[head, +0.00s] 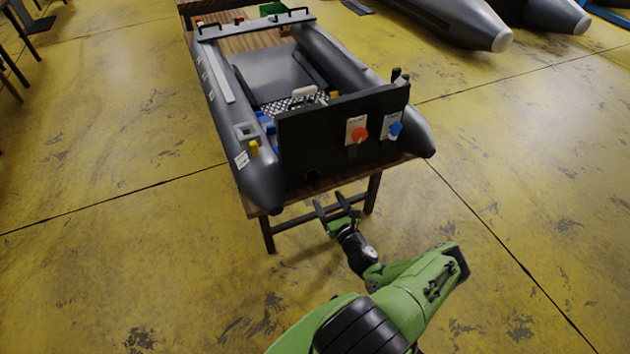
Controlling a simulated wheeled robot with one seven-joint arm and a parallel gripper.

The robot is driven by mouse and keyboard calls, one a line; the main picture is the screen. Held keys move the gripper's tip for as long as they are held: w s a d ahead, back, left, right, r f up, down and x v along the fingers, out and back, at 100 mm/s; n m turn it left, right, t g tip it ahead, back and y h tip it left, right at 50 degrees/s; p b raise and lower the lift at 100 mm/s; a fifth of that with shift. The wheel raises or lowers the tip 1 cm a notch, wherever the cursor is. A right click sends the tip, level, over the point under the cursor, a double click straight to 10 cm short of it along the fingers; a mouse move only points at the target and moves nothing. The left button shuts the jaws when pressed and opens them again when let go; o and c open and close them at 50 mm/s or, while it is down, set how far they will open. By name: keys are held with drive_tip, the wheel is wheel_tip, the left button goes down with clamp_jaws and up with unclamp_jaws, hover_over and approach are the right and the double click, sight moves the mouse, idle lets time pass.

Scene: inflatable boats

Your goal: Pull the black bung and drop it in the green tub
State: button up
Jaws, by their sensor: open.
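A grey inflatable boat (335,60) lies on a wooden-topped table, its black transom board (312,135) facing me. Low on the transom's left part is a small dark round shape (312,175), perhaps the black bung; black on black, it is hard to make out. A green container (272,8), probably the green tub, shows partly at the far end, cut by the top edge. My gripper (331,203) is open, its dark fingers apart and apparently empty. In the picture it is just below the transom and right of the dark round shape, apart from it.
The transom carries a red-orange knob (359,134) and a blue knob (396,129) on white plates. The table (372,190) has dark legs near my gripper. Other grey boat tubes (450,18) lie at the upper right.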

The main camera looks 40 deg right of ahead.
sight(318, 184)
drive_tip(key=shift+w, duration=0.1)
drive_tip(key=b+x, duration=0.3)
drive_tip(key=x, duration=0.4)
drive_tip(key=shift+w+d+f+b, duration=0.15)
drive_tip(key=shift+w+d+b, duration=0.05)
drive_tip(key=shift+w+b, duration=0.15)
drive_tip(key=shift+w+d, duration=0.15)
drive_tip(key=shift+w, duration=0.4)
idle(0.6)
clamp_jaws()
drive_tip(key=shift+p+v, duration=1.05)
drive_tip(key=shift+v, duration=2)
